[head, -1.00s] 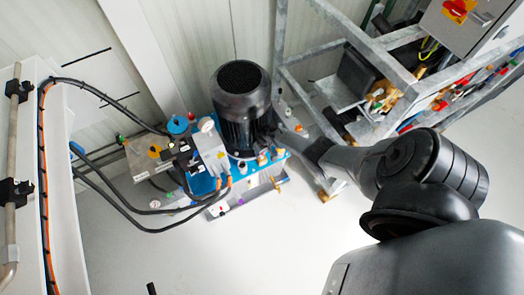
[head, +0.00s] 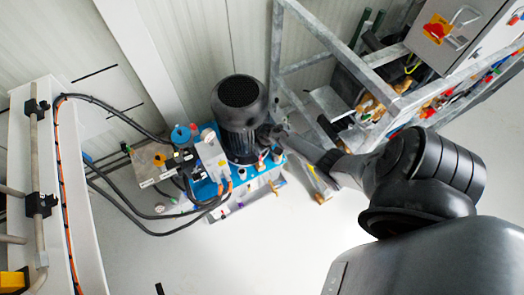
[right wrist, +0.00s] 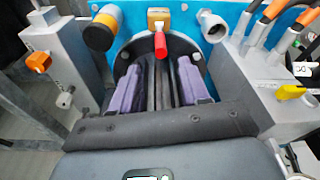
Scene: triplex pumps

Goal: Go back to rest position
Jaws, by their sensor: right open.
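My right arm comes in from the right in the head view and reaches toward the pump unit with the black motor (head: 240,115). My right gripper (head: 278,137) is at the motor's right side; its fingertips are too small to make out there. In the right wrist view the two purple-padded fingers of the right gripper (right wrist: 162,75) are apart, with dark parts between them. A red-tipped valve with a yellow body (right wrist: 159,22) is just beyond the fingers. I cannot tell whether the fingers touch anything. My left gripper is not in view.
A galvanized frame (head: 330,40) with a grey control box (head: 465,30) stands at the upper right. Black hoses (head: 125,205) run from the pump unit to a white column (head: 85,230) at the left. The floor (head: 240,255) in front of the unit is clear.

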